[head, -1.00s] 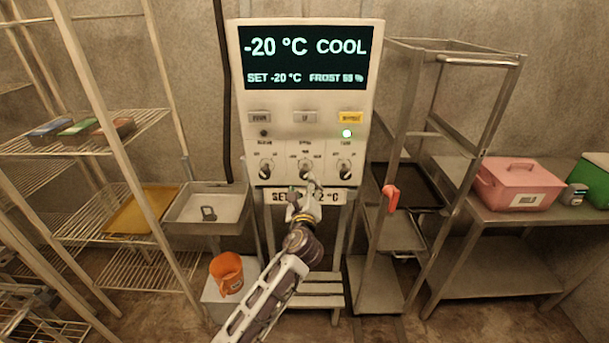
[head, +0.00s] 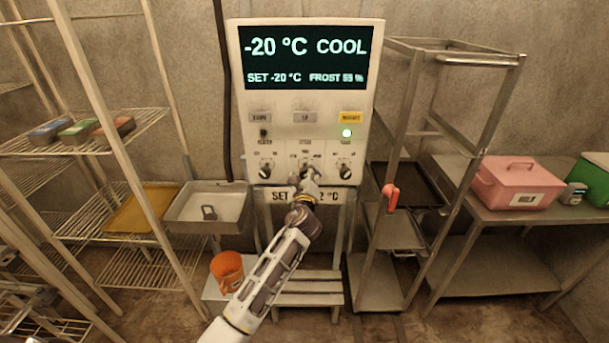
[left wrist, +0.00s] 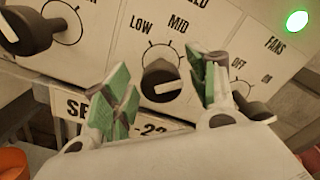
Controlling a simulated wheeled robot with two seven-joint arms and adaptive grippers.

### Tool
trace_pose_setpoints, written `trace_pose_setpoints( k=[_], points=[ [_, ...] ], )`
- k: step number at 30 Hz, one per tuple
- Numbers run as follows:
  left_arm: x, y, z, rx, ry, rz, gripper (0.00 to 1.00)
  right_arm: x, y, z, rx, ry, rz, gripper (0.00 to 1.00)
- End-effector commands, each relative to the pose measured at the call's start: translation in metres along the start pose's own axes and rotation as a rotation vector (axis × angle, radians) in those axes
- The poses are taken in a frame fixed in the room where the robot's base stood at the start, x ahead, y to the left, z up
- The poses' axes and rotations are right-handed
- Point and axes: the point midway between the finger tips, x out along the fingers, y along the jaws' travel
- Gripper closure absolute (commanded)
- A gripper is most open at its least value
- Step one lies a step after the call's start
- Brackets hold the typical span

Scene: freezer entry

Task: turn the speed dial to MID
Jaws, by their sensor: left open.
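The speed dial (left wrist: 160,84) is a dark round knob with a light pointer bar. It sits below the LOW and MID (left wrist: 178,25) labels in the left wrist view. The bar lies roughly sideways, its light end toward the right finger, not at MID. My left gripper (left wrist: 163,72) is open, with one green-padded finger on each side of the dial; contact is not clear. In the head view my left gripper (head: 306,180) is at the middle dial of the control panel (head: 300,105) and covers part of it. My right gripper is out of view.
Other knobs flank the speed dial: one on the left (head: 265,168) and the fans knob (head: 344,168) on the right. A green lamp (head: 346,133) glows above the fans knob. A metal cart (head: 400,150) stands close on the right, a sink (head: 208,207) on the left.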

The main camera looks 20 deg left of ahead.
Motion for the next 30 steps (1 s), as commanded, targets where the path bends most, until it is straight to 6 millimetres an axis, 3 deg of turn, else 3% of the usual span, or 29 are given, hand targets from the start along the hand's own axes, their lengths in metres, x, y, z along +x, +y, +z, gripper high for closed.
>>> trace_pose_setpoints(
  k=[6, 16, 30],
  points=[
    [-0.0001, -0.0001, 0.0001, 0.0, 0.0, 0.0, 0.45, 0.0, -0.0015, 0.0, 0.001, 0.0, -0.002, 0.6],
    [-0.0002, 0.0, 0.0, 0.0, 0.0, 0.0, 0.87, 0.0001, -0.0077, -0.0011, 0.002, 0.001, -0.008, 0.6],
    [-0.0003, 0.0007, -0.0005, -0.08, 0.0, 0.0, 0.88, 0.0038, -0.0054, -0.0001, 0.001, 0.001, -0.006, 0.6]
  ],
)
